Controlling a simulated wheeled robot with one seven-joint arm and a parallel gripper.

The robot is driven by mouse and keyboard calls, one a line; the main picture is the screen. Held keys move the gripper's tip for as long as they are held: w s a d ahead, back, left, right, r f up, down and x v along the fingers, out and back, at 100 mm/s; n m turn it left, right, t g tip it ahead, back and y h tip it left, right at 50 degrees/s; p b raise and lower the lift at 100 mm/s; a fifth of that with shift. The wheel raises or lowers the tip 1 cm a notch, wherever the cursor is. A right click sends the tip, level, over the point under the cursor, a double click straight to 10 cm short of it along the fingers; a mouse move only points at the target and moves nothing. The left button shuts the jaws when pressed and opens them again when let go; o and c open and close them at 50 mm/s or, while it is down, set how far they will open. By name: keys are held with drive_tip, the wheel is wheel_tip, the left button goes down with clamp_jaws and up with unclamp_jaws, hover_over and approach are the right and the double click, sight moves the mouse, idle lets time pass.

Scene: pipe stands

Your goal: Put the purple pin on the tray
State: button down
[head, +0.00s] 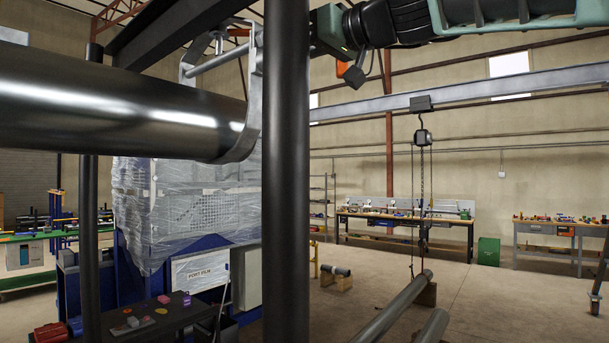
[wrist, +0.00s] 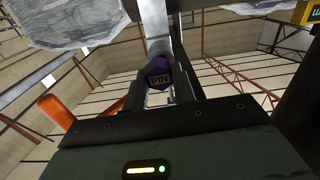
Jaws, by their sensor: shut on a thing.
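The purple pin (wrist: 158,82) shows its faceted head, marked PIN, between the two dark fingers of my gripper (wrist: 158,70) in the wrist view. The gripper is shut on it. A silver metal part stands behind the pin; I cannot tell whether the pin is still seated in it. In the head view my gripper's body (head: 328,30) is at the top, just right of a black upright post, which hides the fingers and the pin. A silver clevis (head: 245,90) at the end of a thick dark pipe is left of the post. I cannot make out the tray for certain.
The black post (head: 286,190) stands close in front. The dark pipe (head: 110,108) runs in from the left. A low dark bench top (head: 170,325) at lower left bears several small coloured pieces. A chain hoist (head: 423,137) hangs at right, with pipes below.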

drive_tip(key=shift+w+a+r+p, duration=0.2)
drive_tip(key=shift+w+a+p, duration=0.1)
drive_tip(key=shift+a, duration=0.1)
drive_tip(key=s+d+f+b, duration=0.2)
drive_tip(key=s+d+b, duration=0.2)
drive_tip(key=d, duration=0.3)
drive_tip(key=shift+s+f+h+b, duration=0.25)
drive_tip(key=shift+s+h+b, duration=0.05)
drive_tip(key=shift+s+b, duration=0.15)
drive_tip(key=shift+w, duration=0.1)
drive_tip(key=shift+r, duration=0.1)
